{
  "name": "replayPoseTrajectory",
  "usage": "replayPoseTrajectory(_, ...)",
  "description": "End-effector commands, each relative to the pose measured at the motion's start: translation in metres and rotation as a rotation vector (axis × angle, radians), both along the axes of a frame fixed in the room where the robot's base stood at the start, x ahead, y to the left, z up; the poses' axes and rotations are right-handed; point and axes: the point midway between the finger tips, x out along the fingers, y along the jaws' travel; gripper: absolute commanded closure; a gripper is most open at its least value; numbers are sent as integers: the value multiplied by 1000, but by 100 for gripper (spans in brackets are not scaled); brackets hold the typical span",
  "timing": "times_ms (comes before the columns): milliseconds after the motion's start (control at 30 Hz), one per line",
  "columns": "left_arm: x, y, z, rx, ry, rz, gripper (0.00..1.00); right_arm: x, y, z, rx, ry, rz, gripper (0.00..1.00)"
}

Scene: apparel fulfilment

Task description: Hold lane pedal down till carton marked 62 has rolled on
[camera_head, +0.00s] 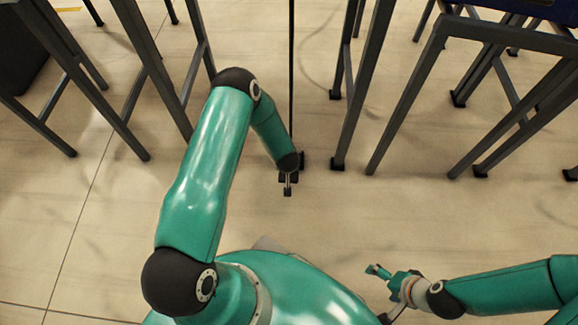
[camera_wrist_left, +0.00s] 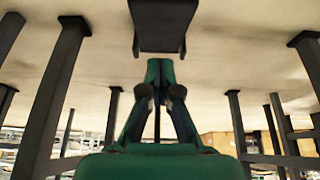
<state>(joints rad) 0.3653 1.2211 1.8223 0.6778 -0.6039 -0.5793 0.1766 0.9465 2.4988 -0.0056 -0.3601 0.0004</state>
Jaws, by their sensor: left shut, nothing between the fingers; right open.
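My left gripper (camera_wrist_left: 160,66) is shut and empty, with its green fingertips together in the left wrist view. A dark block (camera_wrist_left: 163,28), which looks like the lane pedal, lies just beyond the fingertips; I cannot tell whether they touch it or whether it is pressed down. In the head view my left arm reaches down to small dark parts (camera_head: 288,178) at the foot of a thin dark rod, and its wrist hides most of the gripper. My right gripper (camera_head: 372,270) is open and empty, low at the right, away from the rod. No carton marked 62 is in view.
Dark stand legs (camera_head: 358,90) rise close to the right of the rod. More legs (camera_head: 150,75) stand at the left, and another frame (camera_head: 500,37) is at the right. The pale floor (camera_head: 240,215) is bare in front of them.

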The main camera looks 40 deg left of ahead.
Motion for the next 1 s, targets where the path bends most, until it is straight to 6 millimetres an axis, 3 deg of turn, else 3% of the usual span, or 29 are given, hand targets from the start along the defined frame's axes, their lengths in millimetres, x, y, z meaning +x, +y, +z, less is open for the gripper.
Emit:
replayPoseTrajectory(33, 4, 2, -15, 1, -1, 2, 100, 0, 0, -9, 0, 0, 0, 8)
replayPoseTrajectory(100, 5, 3, -26, -1, 2, -1, 100, 0, 0, -14, 0, 0, 0, 8)
replayPoseTrajectory(300, -4, -3, -47, -1, 2, 0, 100, 0, 0, -23, 0, 0, 0, 8)
replayPoseTrajectory(800, -6, -5, -53, 0, 0, -2, 100, 0, 0, -25, 0, 0, 0, 8)
replayPoseTrajectory(1000, -18, -12, -81, -2, 5, -4, 100, 0, 0, -42, 0, 0, 0, 8)
